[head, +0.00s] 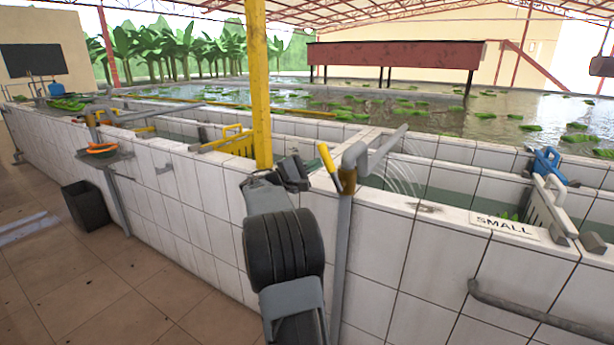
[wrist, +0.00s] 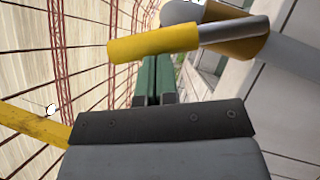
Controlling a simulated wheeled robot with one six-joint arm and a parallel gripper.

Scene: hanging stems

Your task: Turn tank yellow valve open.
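The yellow valve lever (head: 327,158) sits on a grey pipe (head: 341,240) that stands against the tiled tank wall, and it tilts up and to the left from its pivot. In the wrist view the lever (wrist: 155,43) lies across the picture just past my fingertips, with its grey shank running right to a yellow valve body (wrist: 238,47). My gripper (head: 306,168) is just left of the lever in the head view. Its green fingers (wrist: 157,65) are close together with only a thin line between them, with nothing seen held. Whether they touch the lever is unclear.
A yellow post (head: 258,80) rises just left and behind my gripper. The tiled tank wall (head: 400,270) runs beneath, with a "SMALL" sign (head: 504,226) on its ledge. A blue valve (head: 546,163) is at right. A dark bin (head: 85,206) stands on the open floor at left.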

